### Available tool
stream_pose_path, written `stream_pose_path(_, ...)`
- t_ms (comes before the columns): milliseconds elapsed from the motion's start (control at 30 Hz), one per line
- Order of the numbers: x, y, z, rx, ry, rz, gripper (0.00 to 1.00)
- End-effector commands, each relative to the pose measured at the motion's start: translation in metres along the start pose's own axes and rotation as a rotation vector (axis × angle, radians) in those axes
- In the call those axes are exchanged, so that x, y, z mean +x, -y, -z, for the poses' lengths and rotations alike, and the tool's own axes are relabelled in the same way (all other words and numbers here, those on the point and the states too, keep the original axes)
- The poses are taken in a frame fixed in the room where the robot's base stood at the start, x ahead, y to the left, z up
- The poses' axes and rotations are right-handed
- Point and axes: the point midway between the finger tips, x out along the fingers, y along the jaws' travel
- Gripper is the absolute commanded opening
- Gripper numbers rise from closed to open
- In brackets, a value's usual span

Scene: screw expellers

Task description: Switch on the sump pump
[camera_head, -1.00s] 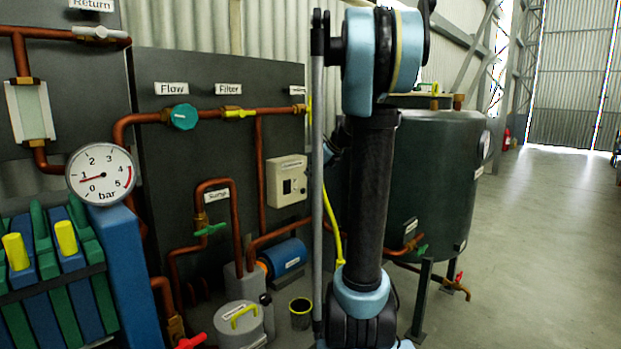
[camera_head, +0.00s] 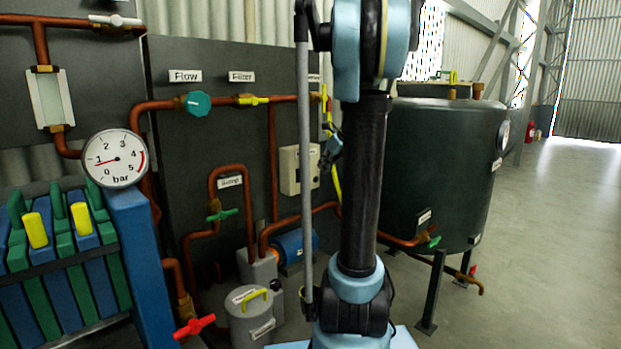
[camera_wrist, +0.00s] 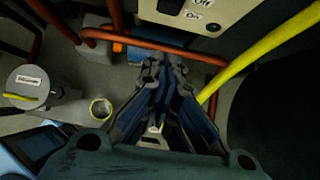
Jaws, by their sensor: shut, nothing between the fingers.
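The cream switch box (camera_head: 290,170) is mounted on the dark panel, left of my arm in the head view. In the wrist view its lower face (camera_wrist: 228,14) shows at the top, with "Off" and "On" labels and part of a black switch (camera_wrist: 170,5); the switch position cannot be told. A blue motor (camera_head: 291,246) sits below the box, beside the copper pipes. A "Sump" label (camera_head: 230,181) is on the panel. My gripper (camera_wrist: 164,64) is shut and empty, its tips below the box in the wrist picture; contact is not visible.
A copper pipe (camera_wrist: 180,50) runs near the fingertips. A yellow hose (camera_wrist: 260,48) passes at right. A dark green tank (camera_head: 440,165) stands right of my arm; open floor lies beyond.

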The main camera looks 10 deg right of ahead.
Motion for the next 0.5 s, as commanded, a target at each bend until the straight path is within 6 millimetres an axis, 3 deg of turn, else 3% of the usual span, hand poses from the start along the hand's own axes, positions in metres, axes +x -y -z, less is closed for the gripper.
stream_pose_path(500, 0.076, 0.001, 0.000, -0.001, 0.000, 0.000, 0.00)
